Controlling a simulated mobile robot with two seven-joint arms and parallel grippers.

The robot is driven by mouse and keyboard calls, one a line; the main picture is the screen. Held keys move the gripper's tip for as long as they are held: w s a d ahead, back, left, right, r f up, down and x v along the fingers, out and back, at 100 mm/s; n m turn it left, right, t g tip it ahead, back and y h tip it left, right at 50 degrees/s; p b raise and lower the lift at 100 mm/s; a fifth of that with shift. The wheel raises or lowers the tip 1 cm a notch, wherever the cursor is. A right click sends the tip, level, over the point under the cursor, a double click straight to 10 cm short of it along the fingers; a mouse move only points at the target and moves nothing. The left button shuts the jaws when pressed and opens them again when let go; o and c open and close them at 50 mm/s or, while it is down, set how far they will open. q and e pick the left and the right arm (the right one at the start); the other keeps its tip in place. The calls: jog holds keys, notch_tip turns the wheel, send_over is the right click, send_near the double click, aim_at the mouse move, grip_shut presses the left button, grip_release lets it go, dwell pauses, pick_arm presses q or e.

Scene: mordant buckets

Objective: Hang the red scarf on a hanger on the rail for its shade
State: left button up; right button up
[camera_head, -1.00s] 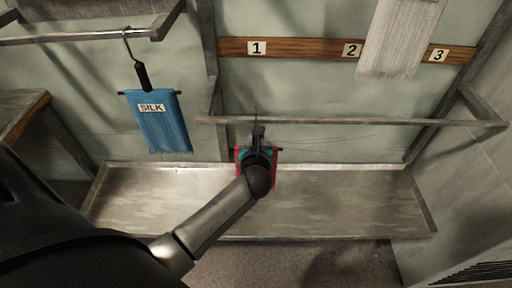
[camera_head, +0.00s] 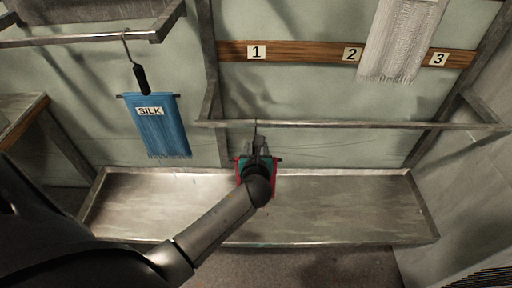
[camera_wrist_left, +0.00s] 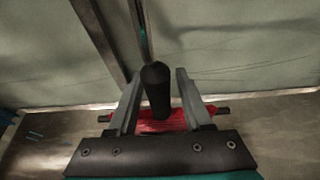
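The red scarf (camera_wrist_left: 150,125) hangs from a dark crossbar whose black hanger handle (camera_wrist_left: 157,90) stands upright in the left wrist view. In the head view only the red edges of the scarf (camera_head: 239,172) show around my arm. My left gripper (camera_wrist_left: 160,72) has its two fingers either side of the handle, with narrow gaps visible, so it looks open around it. The thin hook (camera_head: 256,130) rises to the front rail (camera_head: 340,125); whether it rests on the rail is unclear. My right gripper is not in view.
A blue scarf labelled SILK (camera_head: 163,125) hangs from the left rail (camera_head: 75,39). A pale scarf (camera_head: 400,40) hangs near the wooden strip (camera_head: 300,50) numbered 1, 2 and 3. A shallow metal tray (camera_head: 340,243) lies below. The front rail is clear to the right.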

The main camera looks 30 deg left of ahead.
pick_arm(q)
jog(key=shift+o, duration=0.4)
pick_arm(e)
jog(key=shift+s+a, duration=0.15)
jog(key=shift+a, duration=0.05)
pick_arm(q)
jog(key=shift+s, duration=0.1)
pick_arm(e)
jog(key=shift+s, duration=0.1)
pick_arm(q)
jog(key=p+v, duration=0.4)
jog(key=v, duration=1.1)
jog(key=shift+p, duration=0.4)
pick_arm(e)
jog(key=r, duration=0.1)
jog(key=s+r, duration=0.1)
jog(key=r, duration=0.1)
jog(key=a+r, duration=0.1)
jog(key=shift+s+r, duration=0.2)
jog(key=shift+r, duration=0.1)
pick_arm(q)
jog(key=shift+d, duration=0.1)
